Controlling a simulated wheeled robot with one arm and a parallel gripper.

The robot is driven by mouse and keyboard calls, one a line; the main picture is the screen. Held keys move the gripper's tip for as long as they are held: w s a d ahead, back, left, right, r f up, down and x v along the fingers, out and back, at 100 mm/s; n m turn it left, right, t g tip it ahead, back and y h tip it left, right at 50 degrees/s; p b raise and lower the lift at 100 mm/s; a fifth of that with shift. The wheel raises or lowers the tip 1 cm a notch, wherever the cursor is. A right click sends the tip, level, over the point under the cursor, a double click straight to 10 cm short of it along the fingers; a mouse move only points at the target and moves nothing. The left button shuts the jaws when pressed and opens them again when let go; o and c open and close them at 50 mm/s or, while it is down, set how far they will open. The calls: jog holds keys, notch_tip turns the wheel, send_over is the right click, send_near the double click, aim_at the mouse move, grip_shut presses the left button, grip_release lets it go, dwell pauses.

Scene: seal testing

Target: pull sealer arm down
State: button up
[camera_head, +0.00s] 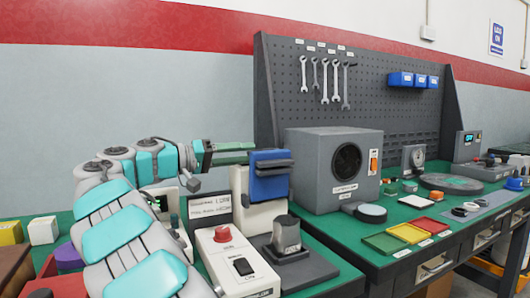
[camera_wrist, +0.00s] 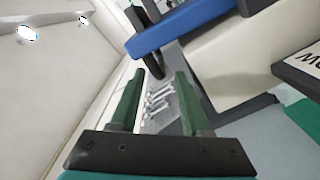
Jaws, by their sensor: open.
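The sealer has a cream body (camera_head: 258,218) and a blue arm head (camera_head: 268,158) with a dark bar (camera_head: 272,168) across its front. In the wrist view the blue head (camera_wrist: 190,24) and the dark bar (camera_wrist: 147,42) are at the top, beyond the fingertips. My gripper (camera_head: 246,154), with green fingers, is at the left side of the blue head, at about its height. In the wrist view my gripper (camera_wrist: 159,76) is open, and nothing is between its fingers. From the head view I cannot tell whether a fingertip touches the head.
A control box (camera_head: 236,262) with a red button stands in front of the sealer, beside a grey metal block (camera_head: 286,238). A grey box with a fan (camera_head: 334,168) stands to the right.

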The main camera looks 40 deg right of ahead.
aim_at(263, 152)
jog(key=x, duration=0.6)
jog(key=shift+d+p, duration=0.1)
jog(key=shift+p, duration=0.2)
jog(key=c, duration=0.7)
jog(key=shift+f, duration=0.1)
grip_shut()
